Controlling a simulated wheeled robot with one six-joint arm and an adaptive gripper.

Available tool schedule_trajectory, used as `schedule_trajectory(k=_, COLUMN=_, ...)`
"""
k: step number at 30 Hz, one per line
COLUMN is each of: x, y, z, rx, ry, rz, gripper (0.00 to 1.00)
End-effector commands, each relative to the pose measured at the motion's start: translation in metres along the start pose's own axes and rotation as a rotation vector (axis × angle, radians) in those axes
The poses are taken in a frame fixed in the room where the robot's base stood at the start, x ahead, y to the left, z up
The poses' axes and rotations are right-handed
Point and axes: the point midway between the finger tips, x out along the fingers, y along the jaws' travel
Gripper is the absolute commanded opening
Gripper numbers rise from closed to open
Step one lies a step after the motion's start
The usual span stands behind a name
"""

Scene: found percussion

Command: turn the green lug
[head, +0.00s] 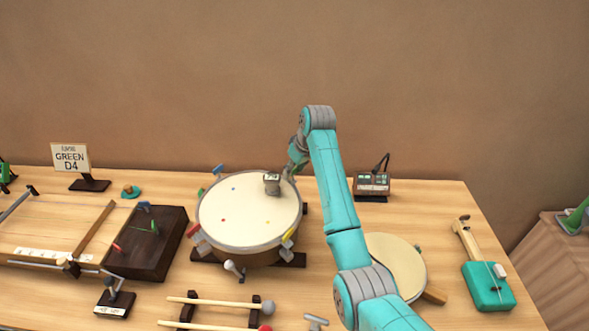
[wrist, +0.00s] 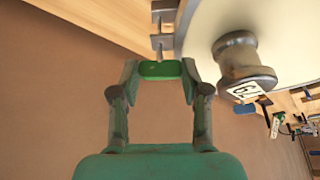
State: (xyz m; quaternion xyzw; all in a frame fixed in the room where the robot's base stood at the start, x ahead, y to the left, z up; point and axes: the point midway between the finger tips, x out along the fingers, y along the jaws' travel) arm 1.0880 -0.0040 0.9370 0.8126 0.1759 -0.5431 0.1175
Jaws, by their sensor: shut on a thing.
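The drum (head: 228,239) stands on the table with a pale round head and coloured lugs around its rim. My gripper (head: 290,173) is at the drum's far right edge in the head view. In the wrist view my gripper (wrist: 160,70) is shut on the green lug (wrist: 160,69), with one finger on each side of it. The lug lies just outside the drum's rim, in line with a grey metal bracket (wrist: 163,42). In the head view I cannot make out the green lug behind my arm and gripper.
A small grey labelled object (head: 271,184) sits on the drum head near my gripper; it also shows in the wrist view (wrist: 238,58). A box with a display (head: 372,184) stands right of my arm. A sign (head: 71,158) reads GREEN D4. Mallets (head: 222,303) lie in front.

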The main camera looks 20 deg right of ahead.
Motion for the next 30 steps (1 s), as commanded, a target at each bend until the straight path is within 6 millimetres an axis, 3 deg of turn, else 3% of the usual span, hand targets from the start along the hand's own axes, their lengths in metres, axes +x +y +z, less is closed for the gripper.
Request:
schedule_trajectory(k=6, x=0.0002, y=0.0016, z=0.0003, rx=-0.101, ry=0.0, rz=-0.042, gripper=0.11)
schedule_trajectory(k=15, x=0.0004, y=0.0012, z=0.0003, rx=-0.109, ry=0.0, rz=-0.045, gripper=0.11)
schedule_trajectory(k=16, x=0.0003, y=0.0012, z=0.0003, rx=-0.109, ry=0.0, rz=-0.045, gripper=0.51)
schedule_trajectory(k=18, x=0.0003, y=0.0012, z=0.0003, rx=-0.109, ry=0.0, rz=-0.045, gripper=0.68)
schedule_trajectory(k=30, x=-0.0043, y=0.0016, z=-0.0002, rx=-0.109, ry=0.001, rz=-0.044, gripper=0.71)
